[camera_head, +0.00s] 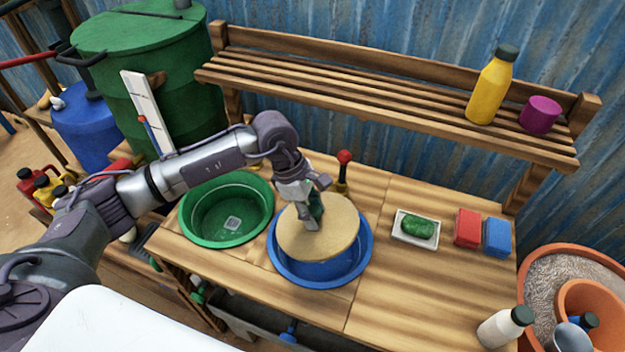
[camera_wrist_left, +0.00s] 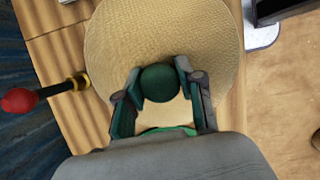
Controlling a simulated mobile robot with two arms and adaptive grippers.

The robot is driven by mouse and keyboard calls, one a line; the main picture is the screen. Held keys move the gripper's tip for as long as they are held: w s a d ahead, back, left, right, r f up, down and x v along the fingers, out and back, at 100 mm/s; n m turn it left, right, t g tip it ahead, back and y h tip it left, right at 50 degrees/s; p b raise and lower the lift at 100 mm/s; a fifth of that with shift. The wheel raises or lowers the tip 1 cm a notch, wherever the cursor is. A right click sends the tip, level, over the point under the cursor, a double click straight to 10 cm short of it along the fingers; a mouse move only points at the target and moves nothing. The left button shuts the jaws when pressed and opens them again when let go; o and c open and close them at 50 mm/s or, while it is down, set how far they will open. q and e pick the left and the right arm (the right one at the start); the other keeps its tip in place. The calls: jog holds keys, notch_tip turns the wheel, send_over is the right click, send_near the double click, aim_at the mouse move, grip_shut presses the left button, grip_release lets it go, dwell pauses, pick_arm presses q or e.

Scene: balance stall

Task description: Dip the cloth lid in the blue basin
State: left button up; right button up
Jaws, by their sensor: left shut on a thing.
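The cloth lid (camera_head: 338,226) is a round tan disc with a dark green knob (camera_wrist_left: 160,83) at its middle. My left gripper (camera_head: 315,205) is shut on the knob, and its two fingers stand on either side of it in the left wrist view (camera_wrist_left: 160,92). The lid is over the blue basin (camera_head: 358,268) and hides much of it; blue shows around and below the lid's front edge. I cannot tell whether the lid touches the basin or any water. My right gripper is not in view.
A green basin (camera_head: 187,228) stands left of the blue one. A slatted shelf (camera_head: 380,104) runs behind.

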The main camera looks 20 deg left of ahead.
pick_arm(q)
jog(key=n, duration=0.1)
jog(key=w+n+t+p, duration=0.1)
jog(key=n, duration=0.2)
jog(key=shift+w+r+t+p, duration=0.3)
jog(key=shift+w+r, duration=0.05)
jog(key=shift+w+d+f+n+t, duration=0.1)
jog(key=shift+w+n+t, duration=0.2)
jog(key=shift+n, duration=0.3)
jog(key=shift+w+f+n, duration=0.15)
jog(key=shift+f+n, duration=0.15)
jog(key=shift+f, duration=0.05)
jog(key=shift+a+f, duration=0.2)
jog(key=shift+f, duration=0.3)
notch_tip(320, 180, down, 5)
jog(key=b, duration=0.3)
jog(key=shift+b, duration=0.35)
notch_tip(320, 180, down, 4)
jog(key=b, duration=0.3)
jog(key=shift+f+b, duration=0.1)
jog(key=shift+b, duration=0.3)
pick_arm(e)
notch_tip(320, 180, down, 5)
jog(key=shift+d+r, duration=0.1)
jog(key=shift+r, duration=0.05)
